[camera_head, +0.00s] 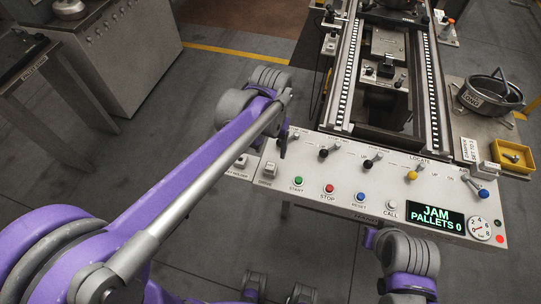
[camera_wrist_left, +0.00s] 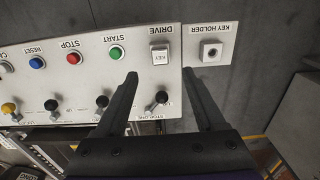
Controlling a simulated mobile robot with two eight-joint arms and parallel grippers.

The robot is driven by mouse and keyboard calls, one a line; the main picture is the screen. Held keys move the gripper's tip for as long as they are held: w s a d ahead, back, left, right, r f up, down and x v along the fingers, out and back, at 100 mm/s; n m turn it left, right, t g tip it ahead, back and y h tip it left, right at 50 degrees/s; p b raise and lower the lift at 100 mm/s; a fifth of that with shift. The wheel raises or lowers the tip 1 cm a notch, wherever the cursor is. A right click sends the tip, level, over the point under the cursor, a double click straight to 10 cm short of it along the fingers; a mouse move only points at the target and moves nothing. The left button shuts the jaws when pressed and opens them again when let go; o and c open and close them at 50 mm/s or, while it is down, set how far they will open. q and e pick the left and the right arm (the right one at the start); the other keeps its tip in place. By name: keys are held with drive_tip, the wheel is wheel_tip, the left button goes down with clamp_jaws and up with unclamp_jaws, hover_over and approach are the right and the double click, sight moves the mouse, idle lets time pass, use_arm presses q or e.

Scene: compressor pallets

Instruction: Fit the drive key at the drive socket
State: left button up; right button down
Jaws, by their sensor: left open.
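The drive key (camera_wrist_left: 159,58), a small light block marked KEY, sits at the DRIVE spot of the white panel in the left wrist view. It also shows above the DRIVE label in the head view (camera_head: 269,169). The drive socket beneath it is hidden. Beside it the key holder (camera_wrist_left: 211,53) shows a square with a dark round hole and no key. My left gripper (camera_wrist_left: 162,92) is open and empty, its fingers apart over the panel edge. In the head view the left gripper (camera_head: 284,140) is over the panel's left end. My right gripper (camera_head: 371,238) shows only partly, low right.
The panel carries START, STOP, RESET and CALL buttons, several levers, and a display (camera_head: 436,217) reading JAM, PALLETS 0. A conveyor (camera_head: 345,75) runs behind it. A black round pan (camera_head: 490,92) and a yellow tray (camera_head: 512,157) stand at right.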

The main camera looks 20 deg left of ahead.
use_arm(q)
drive_tip(key=shift+r, duration=1.45)
drive_tip(key=s+a+f+t+p, duration=0.1)
drive_tip(key=s+a+f+t, duration=0.1)
drive_tip(key=s, duration=0.5)
drive_tip(key=s+a+f+t, duration=0.2)
drive_tip(key=s+a+t, duration=0.1)
drive_tip(key=s, duration=0.4)
drive_tip(key=shift+a+p, duration=0.35)
drive_tip(key=shift+a, duration=0.5)
